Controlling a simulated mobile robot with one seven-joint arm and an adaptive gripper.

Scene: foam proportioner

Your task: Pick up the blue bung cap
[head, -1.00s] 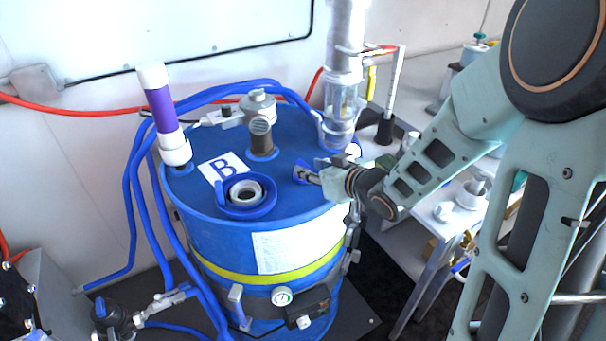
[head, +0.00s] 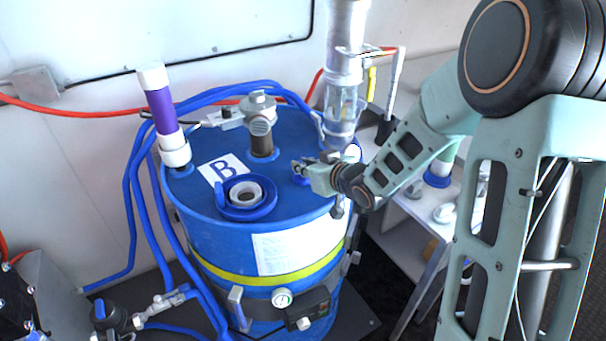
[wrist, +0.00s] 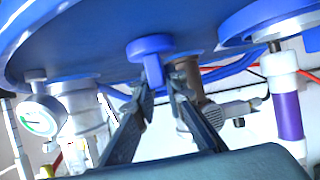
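The blue bung cap (head: 300,180) sits on the right part of the blue drum's top (head: 285,140). In the wrist view the cap (wrist: 150,46) is a round blue disc with an upright tab, seen against the drum top. My gripper (head: 298,166) is just over the cap in the head view and partly hides it. In the wrist view my gripper's two dark fingers (wrist: 161,84) are apart, with the cap's tab at the gap between their tips. I cannot tell whether either finger touches the tab.
A blue-rimmed open port (head: 247,197), a grey-brown fitting (head: 261,125) and a purple-and-white tube (head: 163,115) stand on the drum. A clear vertical pipe (head: 341,110) rises close behind my gripper. A white side table (head: 420,210) stands to the right. Blue hoses run along the left.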

